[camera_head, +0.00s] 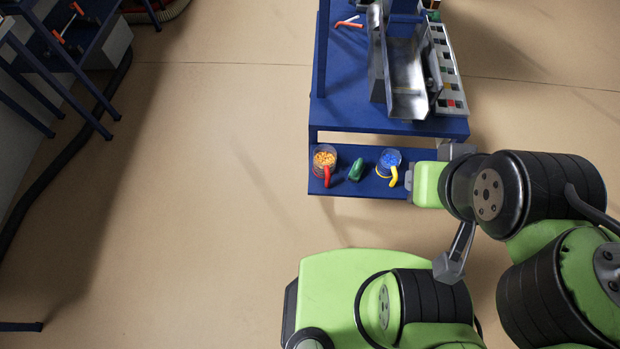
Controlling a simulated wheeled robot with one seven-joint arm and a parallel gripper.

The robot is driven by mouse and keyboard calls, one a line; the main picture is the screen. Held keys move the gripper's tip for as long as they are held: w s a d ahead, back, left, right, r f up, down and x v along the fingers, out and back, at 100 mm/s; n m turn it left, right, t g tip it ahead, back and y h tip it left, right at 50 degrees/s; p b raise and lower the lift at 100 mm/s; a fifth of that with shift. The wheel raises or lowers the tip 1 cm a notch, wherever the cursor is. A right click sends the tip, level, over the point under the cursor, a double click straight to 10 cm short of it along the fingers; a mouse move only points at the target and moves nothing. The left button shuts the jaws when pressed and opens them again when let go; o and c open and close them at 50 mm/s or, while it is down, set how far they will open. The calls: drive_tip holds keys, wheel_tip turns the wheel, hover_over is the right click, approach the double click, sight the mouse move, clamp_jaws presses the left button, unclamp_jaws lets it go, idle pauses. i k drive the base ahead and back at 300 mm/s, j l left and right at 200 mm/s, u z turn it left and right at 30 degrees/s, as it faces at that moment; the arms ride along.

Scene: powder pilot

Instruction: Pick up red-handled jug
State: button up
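The red-handled jug (325,160) is a clear cup holding orange pieces. It stands upright at the left end of a low blue shelf (345,192), its red handle towards the bottom of the picture. My gripper (409,177) is at the right end of this shelf, to the right of the jug and apart from it. Only a small grey part of it shows in front of my green wrist. Its fingers are too small to make out.
A yellow-handled jug (389,160) with blue pieces stands between my gripper and the red-handled jug. A green object (356,170) sits between the jugs. A blue table (345,115) with a metal chute (407,85) rises behind. Floor to the left is clear.

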sight(324, 155)
drive_tip(key=j+z, duration=0.15)
drive_tip(key=j, duration=0.55)
drive_tip(key=k+j+z, duration=0.15)
drive_tip(key=j, duration=0.55)
drive_tip(key=i+j+z, duration=0.1)
drive_tip(key=i+j, duration=0.15)
drive_tip(key=i+j+z, duration=0.1)
drive_tip(key=j, duration=0.4)
drive_tip(key=i+j+z, duration=0.1)
drive_tip(key=i+j, duration=0.2)
drive_tip(key=i+j+z, duration=0.1)
drive_tip(key=i, duration=0.2)
drive_tip(key=i+j, duration=0.25)
drive_tip(key=i+z, duration=0.05)
